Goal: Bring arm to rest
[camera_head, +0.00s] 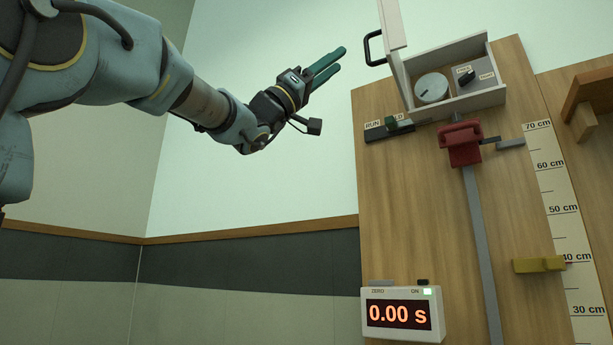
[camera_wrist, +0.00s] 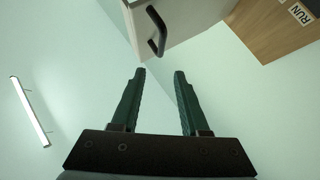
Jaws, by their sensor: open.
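My gripper (camera_head: 330,67) is at the end of my arm, which reaches in from the upper left of the head view. Its green fingers point up and to the right, toward the open white box, and are apart from it. In the wrist view my gripper (camera_wrist: 158,75) is open, with nothing between its two fingers. A black handle (camera_wrist: 157,32) on a white panel lies just beyond the fingertips in the wrist view; the handle also shows in the head view (camera_head: 374,48).
A wooden board (camera_head: 420,220) at right carries the white box (camera_head: 478,103) with a dial (camera_head: 431,88), a RUN switch (camera_head: 390,132), a red block (camera_head: 460,146) on a rail, a yellow block (camera_head: 538,265), a scale (camera_head: 556,190) and a timer (camera_head: 402,314) reading 0.00 s. The lower left is clear.

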